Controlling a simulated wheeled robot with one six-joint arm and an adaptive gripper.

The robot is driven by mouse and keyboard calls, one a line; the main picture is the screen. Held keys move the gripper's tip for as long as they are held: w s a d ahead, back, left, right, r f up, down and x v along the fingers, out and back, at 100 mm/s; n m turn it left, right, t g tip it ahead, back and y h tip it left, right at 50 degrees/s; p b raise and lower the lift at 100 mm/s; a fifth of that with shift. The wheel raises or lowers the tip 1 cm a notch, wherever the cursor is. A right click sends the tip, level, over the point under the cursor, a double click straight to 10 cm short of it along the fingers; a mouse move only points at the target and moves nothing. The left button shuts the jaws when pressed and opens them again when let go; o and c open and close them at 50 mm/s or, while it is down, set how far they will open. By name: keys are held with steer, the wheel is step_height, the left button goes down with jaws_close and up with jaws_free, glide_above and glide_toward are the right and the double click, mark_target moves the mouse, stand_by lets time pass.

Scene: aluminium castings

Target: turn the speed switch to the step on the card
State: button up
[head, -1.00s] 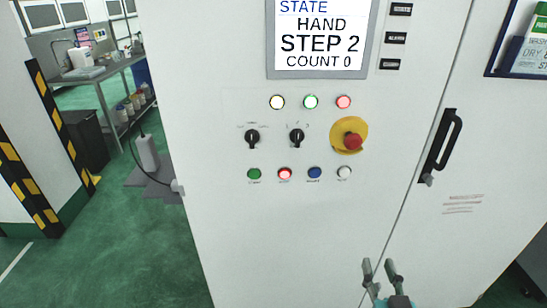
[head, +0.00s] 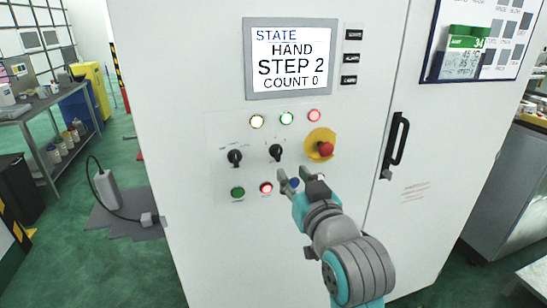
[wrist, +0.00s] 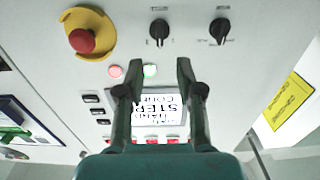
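Two black rotary switches sit on the white cabinet front in the head view, a left one (head: 234,157) and a right one (head: 276,152). Their labels are too small to read, so I cannot tell which is the speed switch. Both show in the wrist view, one near the top middle (wrist: 159,32) and one to its right (wrist: 220,31). The screen (head: 291,58) reads HAND, STEP 2, COUNT 0. A green-and-white card (head: 464,50) is on the board at upper right; its text is not clearly legible. My gripper (head: 299,183) is open and empty, below the right switch and apart from it.
A red emergency stop on a yellow plate (head: 320,146) is right of the switches. Three lamps (head: 286,118) are above, and push buttons (head: 238,193) are below, partly hidden by my gripper. A black door handle (head: 396,144) stands out at right.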

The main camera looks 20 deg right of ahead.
mark_target(279, 153)
steer(key=w, duration=0.9)
steer(key=shift+w, duration=0.3)
steer(key=shift+c, duration=0.2)
jaws_close()
